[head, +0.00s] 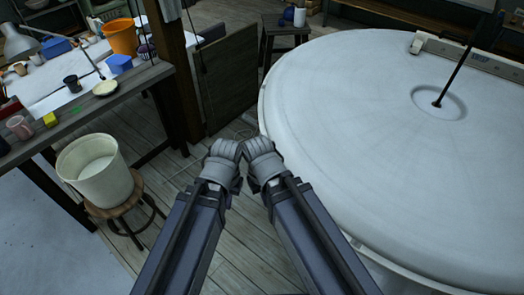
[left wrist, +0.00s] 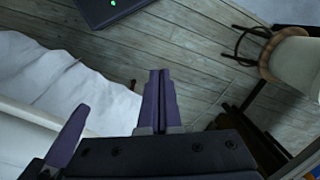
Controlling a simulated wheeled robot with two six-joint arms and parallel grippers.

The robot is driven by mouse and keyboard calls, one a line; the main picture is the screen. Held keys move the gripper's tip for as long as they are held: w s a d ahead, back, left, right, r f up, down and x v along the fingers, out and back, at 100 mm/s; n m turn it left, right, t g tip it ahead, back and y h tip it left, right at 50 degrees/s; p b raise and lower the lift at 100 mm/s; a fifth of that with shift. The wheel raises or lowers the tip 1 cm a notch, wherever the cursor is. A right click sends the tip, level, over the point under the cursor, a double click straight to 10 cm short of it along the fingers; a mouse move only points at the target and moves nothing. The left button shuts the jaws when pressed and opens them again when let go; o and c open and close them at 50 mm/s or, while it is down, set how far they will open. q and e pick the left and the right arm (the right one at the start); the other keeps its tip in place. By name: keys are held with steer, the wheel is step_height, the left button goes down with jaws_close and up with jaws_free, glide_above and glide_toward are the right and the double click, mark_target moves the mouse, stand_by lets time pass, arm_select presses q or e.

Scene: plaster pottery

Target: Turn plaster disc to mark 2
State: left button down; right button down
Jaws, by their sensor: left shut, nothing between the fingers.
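The large round white plaster disc (head: 345,115) fills the right side of the head view, its near edge cut off by the frame. A dark slanting rod (head: 456,72) stands in a round hollow at its middle. A pale strip (head: 470,56) with small marks runs along its far edge; I cannot read them. My left gripper (head: 225,149) is shut and empty, just left of the disc's rim. My right gripper (head: 260,148) is beside it, near the rim; its fingers are too unclear to judge.
A white bucket (head: 96,170) stands on a round wooden stool (head: 126,206) at left. Behind it is a workbench (head: 135,84) with an orange pot (head: 121,38) and several small items. A dark stool (head: 284,30) stands behind the disc. Some plank floor between is bare.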

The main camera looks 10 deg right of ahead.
arm_select(q)
step_height(320, 180, down, 7)
steer(key=w+b, duration=0.1)
steer(key=b, duration=0.5)
steer(key=w+a+f+m+t+y+b, duration=0.25)
steer(key=w+m+t+b, duration=0.35)
steer(key=w, duration=0.3)
steer(key=w+a+f+m+t+y+b, duration=0.1)
steer(key=w+a+m+t+b, duration=0.4)
steer(key=w+b, duration=0.4)
steer(key=w+d+r+m+t+h+b, duration=0.1)
steer(key=w+d+m+t+h+b, duration=0.55)
steer(key=m, duration=0.65)
steer(key=s+d+f+m+g+h+b, duration=0.1)
steer(key=d+f+m+h+b, duration=0.1)
steer(key=m, duration=0.4)
steer(key=s+d+f+m+h+b, duration=0.2)
steer(key=d+m+h+b, duration=0.1)
steer(key=d+m, duration=0.3)
steer(key=shift+f+m+g+h+b, duration=0.3)
steer(key=shift+m+g+h+b, duration=0.15)
steer(key=shift+m, duration=0.35)
